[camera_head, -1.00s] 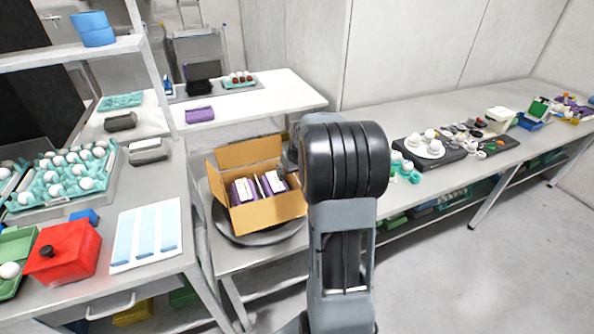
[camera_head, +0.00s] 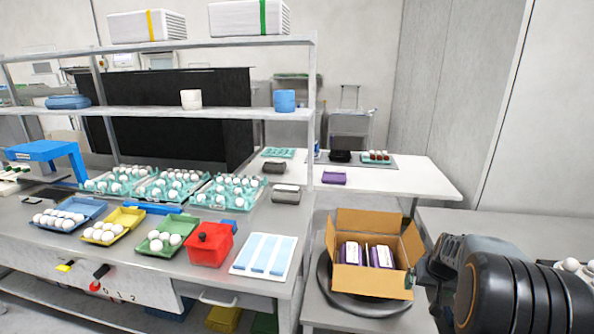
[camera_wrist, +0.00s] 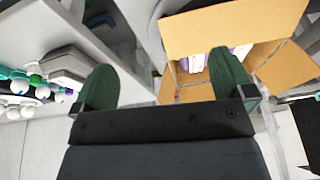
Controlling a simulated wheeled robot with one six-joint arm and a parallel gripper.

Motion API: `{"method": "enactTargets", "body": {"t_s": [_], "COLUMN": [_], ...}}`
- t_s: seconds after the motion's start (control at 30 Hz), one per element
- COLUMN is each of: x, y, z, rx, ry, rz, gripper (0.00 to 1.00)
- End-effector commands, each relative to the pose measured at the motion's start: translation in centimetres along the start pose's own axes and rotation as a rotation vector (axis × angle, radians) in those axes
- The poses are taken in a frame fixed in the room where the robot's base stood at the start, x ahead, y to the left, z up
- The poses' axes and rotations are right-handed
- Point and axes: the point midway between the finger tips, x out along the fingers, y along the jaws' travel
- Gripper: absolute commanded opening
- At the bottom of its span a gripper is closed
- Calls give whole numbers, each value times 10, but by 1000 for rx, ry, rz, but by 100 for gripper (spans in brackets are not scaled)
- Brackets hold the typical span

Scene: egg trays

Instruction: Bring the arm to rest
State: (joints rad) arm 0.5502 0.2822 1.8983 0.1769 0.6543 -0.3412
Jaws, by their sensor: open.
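My gripper (camera_wrist: 166,80) shows in the wrist view with its two green fingertips wide apart and nothing between them. In the head view my arm is folded at the lower right, and its black joint covers part of the bench there. An open cardboard box (camera_head: 405,242) with purple-and-white cartons (camera_head: 378,256) inside stands just left of the arm. The box also shows in the wrist view (camera_wrist: 215,40), beyond and to the right of the fingers. The gripper is apart from the box.
The box rests on a dark round plate (camera_head: 345,303). A white table (camera_head: 415,175) stands behind. A shelf (camera_head: 240,112) rises over the left bench.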

Motion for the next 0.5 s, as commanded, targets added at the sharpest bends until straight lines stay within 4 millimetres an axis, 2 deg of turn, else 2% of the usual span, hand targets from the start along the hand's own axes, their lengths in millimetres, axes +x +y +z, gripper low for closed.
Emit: {"method": "enactTargets", "body": {"t_s": [0.07, 0.27, 0.4, 0.5], "x": [1, -43, -76, -96], "y": [-6, -63, -103, -123], "z": [28, 93, 140, 169], "rx": [42, 24, -51, -122], "ry": [-73, -166, -177, -160], "rz": [-6, -8, -6, -10], "gripper": [100, 100, 100, 100]}}
